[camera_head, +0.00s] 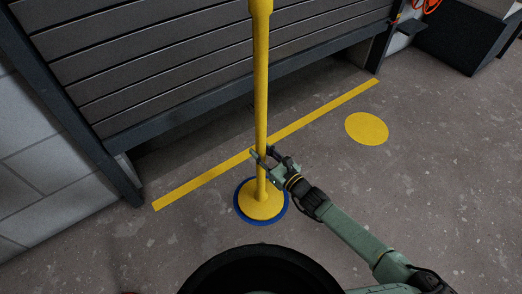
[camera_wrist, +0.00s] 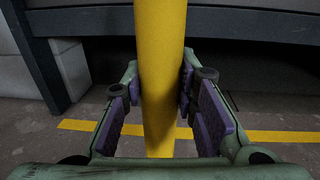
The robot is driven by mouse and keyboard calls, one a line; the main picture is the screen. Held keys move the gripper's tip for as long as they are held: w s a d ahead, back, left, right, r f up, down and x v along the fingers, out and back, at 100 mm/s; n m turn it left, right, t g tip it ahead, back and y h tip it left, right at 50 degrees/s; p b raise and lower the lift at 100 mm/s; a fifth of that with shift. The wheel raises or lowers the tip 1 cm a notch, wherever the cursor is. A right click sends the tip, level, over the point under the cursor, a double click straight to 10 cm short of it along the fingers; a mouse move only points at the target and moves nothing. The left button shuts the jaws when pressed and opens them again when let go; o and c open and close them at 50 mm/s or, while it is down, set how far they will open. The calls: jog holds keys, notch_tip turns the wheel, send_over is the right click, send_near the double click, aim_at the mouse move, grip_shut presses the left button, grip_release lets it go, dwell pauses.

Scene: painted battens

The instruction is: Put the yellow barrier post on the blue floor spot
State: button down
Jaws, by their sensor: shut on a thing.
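The yellow barrier post (camera_head: 261,90) stands upright, and its round yellow base (camera_head: 260,206) rests over the blue floor spot (camera_head: 241,214). Only a blue rim of the spot shows around the base; the rest is hidden under it. My gripper (camera_head: 264,163) is shut on the lower part of the post's pole, coming from the right. In the wrist view the pole (camera_wrist: 160,70) runs between the purple finger pads. The base is out of sight in that view.
A yellow floor line (camera_head: 200,182) runs behind the post, before a dark slatted shutter (camera_head: 180,60). A yellow floor spot (camera_head: 367,128) lies to the right. A dark box (camera_head: 455,40) stands at the back right.

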jog(key=shift+r, duration=0.15)
jog(key=c, duration=1.7)
grip_release()
jog(key=shift+f, duration=0.25)
jog(key=o, duration=0.4)
jog(key=shift+r, duration=0.1)
jog(key=shift+s+d+r, duration=0.1)
jog(key=shift+s+d, duration=0.05)
jog(key=shift+p+v, duration=1.45)
jog(key=shift+v, duration=4.35)
